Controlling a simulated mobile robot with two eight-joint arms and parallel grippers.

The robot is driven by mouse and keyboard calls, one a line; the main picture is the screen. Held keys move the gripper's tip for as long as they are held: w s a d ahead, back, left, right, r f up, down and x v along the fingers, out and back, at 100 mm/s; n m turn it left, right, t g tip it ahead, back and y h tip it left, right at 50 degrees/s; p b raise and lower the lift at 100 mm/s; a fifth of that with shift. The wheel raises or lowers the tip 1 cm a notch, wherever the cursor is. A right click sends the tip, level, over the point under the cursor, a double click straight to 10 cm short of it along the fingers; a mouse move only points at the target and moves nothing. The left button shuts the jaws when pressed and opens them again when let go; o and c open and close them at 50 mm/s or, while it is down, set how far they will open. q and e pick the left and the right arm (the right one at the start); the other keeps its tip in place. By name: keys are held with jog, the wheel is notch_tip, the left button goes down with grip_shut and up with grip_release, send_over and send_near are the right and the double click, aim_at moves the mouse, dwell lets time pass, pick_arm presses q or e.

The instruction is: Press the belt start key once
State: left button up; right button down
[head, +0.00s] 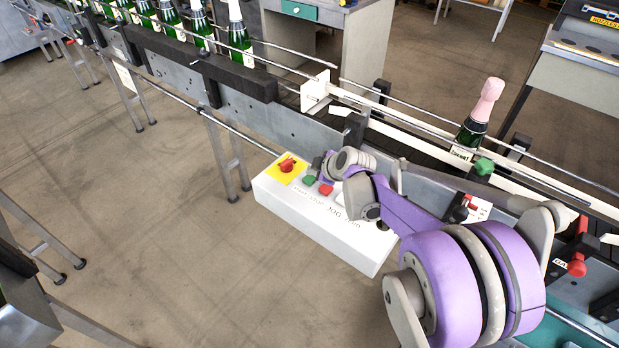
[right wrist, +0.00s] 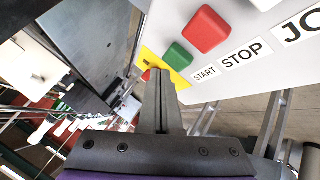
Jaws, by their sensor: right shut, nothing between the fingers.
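The white control box (head: 330,222) hangs on the near side of the belt. Its green start key (head: 309,180) sits between the red stop key (head: 326,189) and a red knob (head: 287,163) on a yellow plate. In the right wrist view the green key (right wrist: 178,56) stands above the START label (right wrist: 204,74), beside the red STOP key (right wrist: 208,28). My right gripper (right wrist: 159,76) is shut and empty. Its tips show just beside the green key, in front of the yellow plate; I cannot tell whether they touch the box. My left gripper is not in view.
The belt (head: 400,143) runs behind the box with guide rails. Several green bottles stand at its upper left, and one pink-capped bottle (head: 478,118) stands to the right. A red-handled clamp (head: 577,262) is at far right. The floor in front of the box is clear.

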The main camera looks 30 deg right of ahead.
jog(key=shift+f, duration=0.1)
dwell(0.7)
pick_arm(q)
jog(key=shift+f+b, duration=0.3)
pick_arm(e)
jog(key=shift+f, duration=0.35)
